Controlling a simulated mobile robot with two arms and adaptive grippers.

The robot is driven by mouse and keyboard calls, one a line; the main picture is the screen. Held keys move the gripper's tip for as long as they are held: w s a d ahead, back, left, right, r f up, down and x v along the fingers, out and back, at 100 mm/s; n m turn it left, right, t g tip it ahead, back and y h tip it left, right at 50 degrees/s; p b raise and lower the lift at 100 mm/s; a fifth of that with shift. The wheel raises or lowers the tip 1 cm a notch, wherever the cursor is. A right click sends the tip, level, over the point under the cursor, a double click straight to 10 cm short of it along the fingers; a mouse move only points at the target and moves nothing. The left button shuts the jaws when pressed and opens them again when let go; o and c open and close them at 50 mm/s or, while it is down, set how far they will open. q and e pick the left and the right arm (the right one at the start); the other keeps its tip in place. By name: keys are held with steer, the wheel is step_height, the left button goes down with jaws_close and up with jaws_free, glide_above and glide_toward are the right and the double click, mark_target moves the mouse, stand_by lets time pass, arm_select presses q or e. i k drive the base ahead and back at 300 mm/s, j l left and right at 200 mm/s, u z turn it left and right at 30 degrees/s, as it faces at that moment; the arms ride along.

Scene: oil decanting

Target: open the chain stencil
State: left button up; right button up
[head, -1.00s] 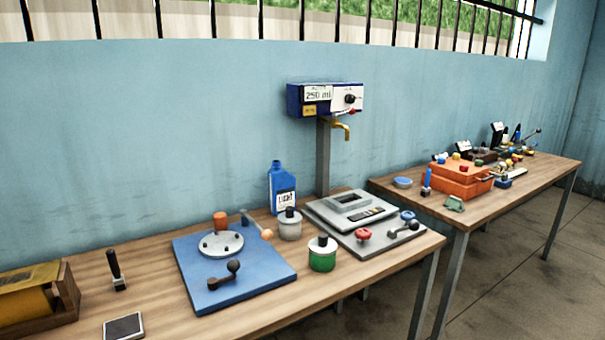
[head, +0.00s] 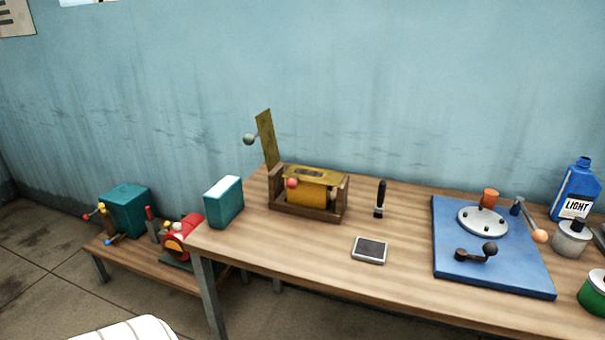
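A wooden cradle (head: 305,212) with an orange-yellow block or drum (head: 308,193) in it stands at the back left of the long table. A brass plate (head: 310,174) with a dark slot lies across its top, with a red ball knob (head: 292,183) at its front left. A second brass plate (head: 267,139) stands up, slightly tilted, at the cradle's left end, with a grey ball knob (head: 249,139) on its left. These brass plates look most like the chain stencil, but I cannot tell which part it is. Neither gripper is in view.
A teal box (head: 224,202) stands left of the cradle. A black-handled brush (head: 380,198) and a grey-framed pad (head: 370,250) are to its right. A blue plate (head: 487,250) with a crank lies further right. A lower bench (head: 150,258) at left holds several items. The table front is clear.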

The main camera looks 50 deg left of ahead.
mark_target(296, 173)
steer(key=k+l+u, duration=0.1)
steer(key=u, duration=1.3)
steer(key=i+l, duration=0.1)
steer(key=l, duration=0.2)
steer(key=i+l+u, duration=0.1)
steer(key=l, duration=0.25)
steer(key=i+l+u, duration=0.1)
steer(key=l, duration=0.2)
